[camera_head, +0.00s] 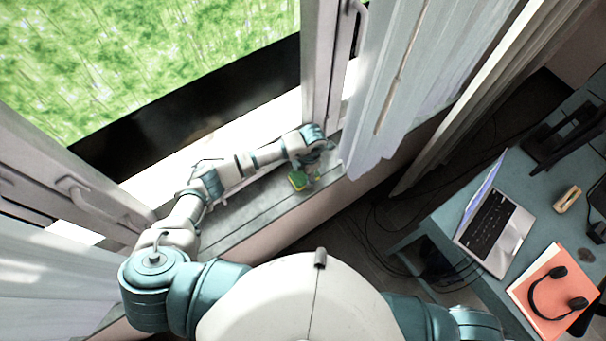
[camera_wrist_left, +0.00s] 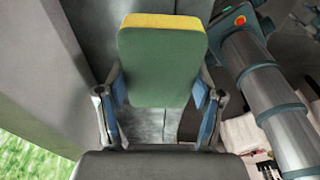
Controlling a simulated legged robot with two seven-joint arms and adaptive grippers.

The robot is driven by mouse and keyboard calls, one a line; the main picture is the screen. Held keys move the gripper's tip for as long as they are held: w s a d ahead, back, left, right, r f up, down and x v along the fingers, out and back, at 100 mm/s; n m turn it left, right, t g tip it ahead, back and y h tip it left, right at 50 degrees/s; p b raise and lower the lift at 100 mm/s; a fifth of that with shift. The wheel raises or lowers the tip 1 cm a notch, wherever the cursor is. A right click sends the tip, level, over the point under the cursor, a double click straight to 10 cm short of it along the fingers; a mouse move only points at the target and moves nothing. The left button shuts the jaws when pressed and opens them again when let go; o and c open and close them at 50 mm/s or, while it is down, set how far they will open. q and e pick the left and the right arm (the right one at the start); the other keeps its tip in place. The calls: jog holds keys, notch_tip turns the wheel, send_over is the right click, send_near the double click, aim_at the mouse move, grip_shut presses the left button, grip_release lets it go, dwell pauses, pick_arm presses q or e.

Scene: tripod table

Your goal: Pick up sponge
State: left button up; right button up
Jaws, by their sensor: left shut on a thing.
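The sponge (camera_wrist_left: 160,68) is green with a yellow layer along its top edge in the left wrist view. It sits between the two fingers of my left gripper (camera_wrist_left: 160,105), which are shut on its sides. In the head view the sponge (camera_head: 299,180) is small, at the grey window sill, beside my left gripper (camera_head: 312,172). I cannot tell from these views whether it touches the sill. My right gripper is not in view.
The grey sill (camera_head: 258,205) runs below the window. A white curtain (camera_head: 385,90) hangs close to the right of my left gripper. A blue desk at the right holds a laptop (camera_head: 495,215), a headset (camera_head: 556,292) and an orange book (camera_head: 530,300). Cables lie on the floor.

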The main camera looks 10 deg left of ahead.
pick_arm(q)
jog(key=s+d+r+p, duration=0.1)
jog(key=s+d+p, duration=0.2)
jog(key=s+d, duration=0.7)
jog(key=shift+s, duration=1)
jog(key=shift+a, duration=0.1)
